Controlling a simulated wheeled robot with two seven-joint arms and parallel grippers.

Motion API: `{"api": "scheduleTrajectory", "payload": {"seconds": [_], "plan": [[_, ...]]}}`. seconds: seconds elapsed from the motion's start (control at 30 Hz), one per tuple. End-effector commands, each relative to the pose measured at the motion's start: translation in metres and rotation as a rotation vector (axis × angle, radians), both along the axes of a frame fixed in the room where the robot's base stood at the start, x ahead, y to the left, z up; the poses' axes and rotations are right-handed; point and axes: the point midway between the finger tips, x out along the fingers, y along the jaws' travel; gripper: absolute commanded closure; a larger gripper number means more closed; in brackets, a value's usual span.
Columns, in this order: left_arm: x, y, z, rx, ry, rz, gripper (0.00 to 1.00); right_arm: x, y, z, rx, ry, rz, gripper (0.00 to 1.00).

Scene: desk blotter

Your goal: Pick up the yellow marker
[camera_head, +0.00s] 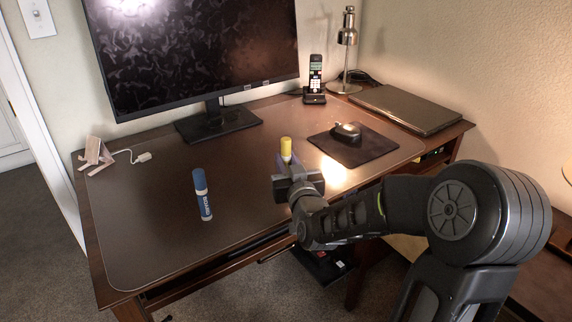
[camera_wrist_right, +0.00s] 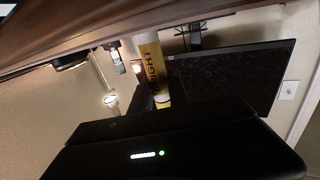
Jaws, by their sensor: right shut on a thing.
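The yellow marker (camera_head: 286,147) is upright near the middle of the desk, its yellow top showing above my right gripper (camera_head: 288,170). The right gripper is shut on it, and the fingers hide its lower part in the head view. In the right wrist view the marker (camera_wrist_right: 150,58) shows a yellow and white body with dark lettering, one end at the dark gripper body. I cannot tell whether it touches the desk. My left gripper is in neither view.
A blue marker (camera_head: 201,193) is on the blotter (camera_head: 150,225) to the left. A monitor stand (camera_head: 217,122) is behind. A mouse (camera_head: 346,131) on a dark pad (camera_head: 368,150), a phone (camera_head: 314,82), a lamp (camera_head: 347,40) and a laptop (camera_head: 408,108) are right. The blotter's front left is clear.

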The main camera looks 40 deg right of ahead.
Motion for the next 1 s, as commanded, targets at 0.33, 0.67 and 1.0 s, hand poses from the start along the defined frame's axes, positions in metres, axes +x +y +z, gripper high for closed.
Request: {"api": "scheduleTrajectory", "payload": {"seconds": [0.33,0.67,1.0], "plan": [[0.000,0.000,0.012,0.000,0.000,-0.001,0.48,0.000,0.000,0.046,-0.004,-0.005,0.000,1.00],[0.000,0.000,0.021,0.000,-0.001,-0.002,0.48,0.000,0.000,0.097,-0.002,-0.002,0.000,1.00],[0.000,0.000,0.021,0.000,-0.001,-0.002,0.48,0.000,0.000,0.100,0.000,0.000,0.000,1.00]]}}
